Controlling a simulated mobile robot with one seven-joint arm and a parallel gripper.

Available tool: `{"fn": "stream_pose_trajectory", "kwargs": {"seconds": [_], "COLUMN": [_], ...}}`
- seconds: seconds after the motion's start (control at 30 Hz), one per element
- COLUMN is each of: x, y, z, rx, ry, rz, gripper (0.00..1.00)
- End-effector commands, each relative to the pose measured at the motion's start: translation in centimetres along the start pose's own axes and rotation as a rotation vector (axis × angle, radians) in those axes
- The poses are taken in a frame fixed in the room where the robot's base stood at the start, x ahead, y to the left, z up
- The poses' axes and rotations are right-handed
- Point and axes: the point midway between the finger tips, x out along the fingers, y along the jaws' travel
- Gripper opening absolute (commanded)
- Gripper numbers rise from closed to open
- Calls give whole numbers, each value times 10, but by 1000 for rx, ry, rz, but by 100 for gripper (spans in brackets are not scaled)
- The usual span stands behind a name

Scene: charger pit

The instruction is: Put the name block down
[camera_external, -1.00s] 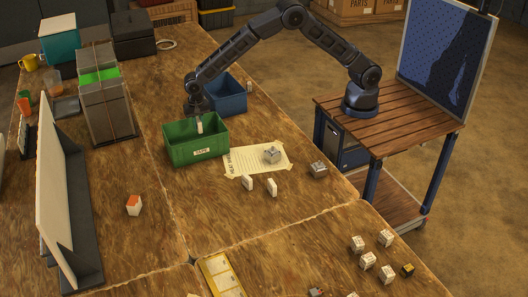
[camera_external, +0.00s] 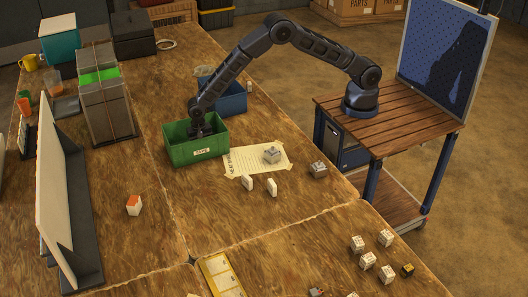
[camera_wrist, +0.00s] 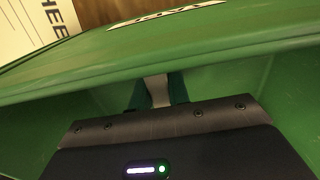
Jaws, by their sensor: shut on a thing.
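My gripper (camera_external: 201,131) reaches down into the green bin (camera_external: 196,151), which has a white label on its front wall. In the wrist view, my gripper (camera_wrist: 158,92) is shut on a small pale block (camera_wrist: 157,90), the name block, between its two dark fingers. The green bin's wall (camera_wrist: 200,45) fills much of that view, close to the block. Any lettering on the block cannot be read. The bin's front wall hides the fingertips and block in the external view, so I cannot tell whether the block touches the floor.
A blue bin (camera_external: 230,98) stands just behind the green one. A paper sheet (camera_external: 243,163) with a grey block (camera_external: 272,155) lies to the right. Two pale upright blocks (camera_external: 248,183) stand in front of the sheet.

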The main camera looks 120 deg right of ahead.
Motion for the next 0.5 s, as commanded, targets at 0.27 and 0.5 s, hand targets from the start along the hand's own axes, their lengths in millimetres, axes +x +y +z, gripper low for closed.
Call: {"fn": "stream_pose_trajectory", "kwargs": {"seconds": [0.27,0.5], "x": [1,2], "y": [0,0], "z": [0,0], "rx": [0,1], "ry": [0,0], "rz": [-1,-1], "gripper": [0,39]}}
